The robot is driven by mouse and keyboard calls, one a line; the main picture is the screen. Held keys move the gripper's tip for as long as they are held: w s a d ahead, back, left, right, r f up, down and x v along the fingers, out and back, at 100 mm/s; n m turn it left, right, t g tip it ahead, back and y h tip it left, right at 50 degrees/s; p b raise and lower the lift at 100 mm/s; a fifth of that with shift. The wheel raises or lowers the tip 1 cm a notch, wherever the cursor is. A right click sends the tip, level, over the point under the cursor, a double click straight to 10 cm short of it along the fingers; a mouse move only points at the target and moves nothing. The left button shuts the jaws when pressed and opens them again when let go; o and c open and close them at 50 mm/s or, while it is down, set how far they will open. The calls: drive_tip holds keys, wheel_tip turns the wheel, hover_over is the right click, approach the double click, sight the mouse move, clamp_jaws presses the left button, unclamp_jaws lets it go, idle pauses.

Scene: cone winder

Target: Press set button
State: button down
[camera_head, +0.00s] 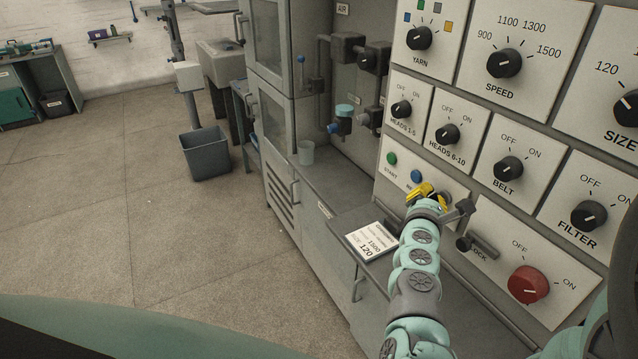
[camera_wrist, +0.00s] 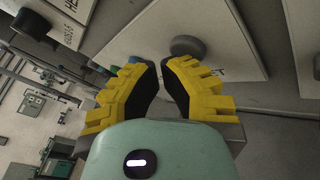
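The button plate carries a green START button (camera_head: 392,158) and a blue button (camera_head: 417,177) on the control panel. A dark, round button or knob (camera_wrist: 187,46) stands on a pale plate just beyond and right of the tips. I cannot tell whether the tips touch anything.
Knobs such as YARN (camera_head: 419,38), HEADS 6-10 (camera_head: 447,134) and BELT (camera_head: 508,169) surround the plate. A lock handle (camera_head: 478,246) and a red switch (camera_head: 528,284) are to the right. A card (camera_head: 371,241) lies on the ledge below. Floor on the left is open.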

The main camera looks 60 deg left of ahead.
drive_tip(key=shift+w, duration=0.25)
drive_tip(key=shift+s, duration=0.1)
idle(0.4)
drive_tip(key=shift+s+b, duration=0.35)
drive_tip(key=shift+s, duration=0.35)
drive_tip(key=shift+s, duration=0.1)
drive_tip(key=s, duration=0.1)
drive_tip(key=s+b, duration=0.1)
drive_tip(key=s, duration=0.1)
drive_tip(key=s+b, duration=0.1)
drive_tip(key=s, duration=0.1)
drive_tip(key=shift+a, duration=0.25)
drive_tip(key=shift+r, duration=0.1)
idle(0.5)
